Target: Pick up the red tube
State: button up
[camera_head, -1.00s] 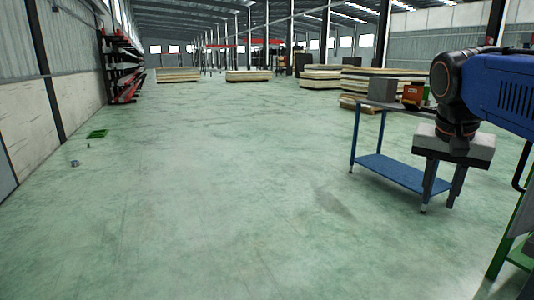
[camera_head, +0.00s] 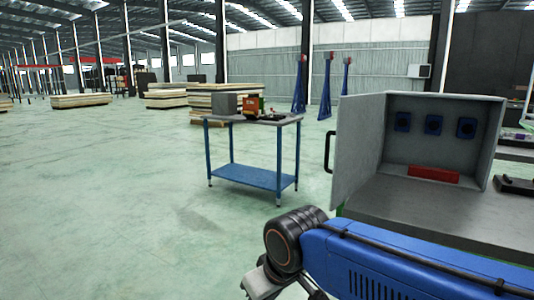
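A red bar-shaped object (camera_head: 432,174), which may be the red tube, lies inside an open grey box (camera_head: 361,140) on a workbench at the right. Its ends look square from here, so I cannot tell whether it is hollow. My gripper (camera_head: 284,284) is at the bottom edge of the picture, in front of and left of the bench, well apart from the red object. Its fingertips are cut off by the frame. A second ago its fingers stood apart with nothing between them.
Blue sockets (camera_head: 434,125) are on the box's back wall. The grey bench top (camera_head: 430,212) is clear in front. A blue-legged table (camera_head: 250,176) with a grey block and a red item stands left of the box. The green floor (camera_head: 110,200) is open at left.

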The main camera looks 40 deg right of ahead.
aim_at(418, 171)
jog(key=z, duration=1)
jog(key=i+j+z, duration=0.1)
jog(key=j+z, duration=0.15)
jog(key=z, duration=0.15)
jog(key=j+z, duration=0.35)
jog(key=i+j+z, duration=0.1)
jog(key=j+z, duration=0.5)
jog(key=z, duration=0.2)
jog(key=k+j, duration=0.1)
jog(key=j, duration=0.4)
jog(key=j+z, duration=0.15)
jog(key=j, duration=0.35)
jog(key=k+j, duration=0.15)
jog(key=j, duration=0.3)
jog(key=i+l, duration=0.1)
jog(key=l, duration=0.2)
jog(key=i+l, duration=0.1)
jog(key=l, duration=0.2)
jog(key=i+l, duration=0.1)
jog(key=l, duration=0.2)
jog(key=z, duration=0.05)
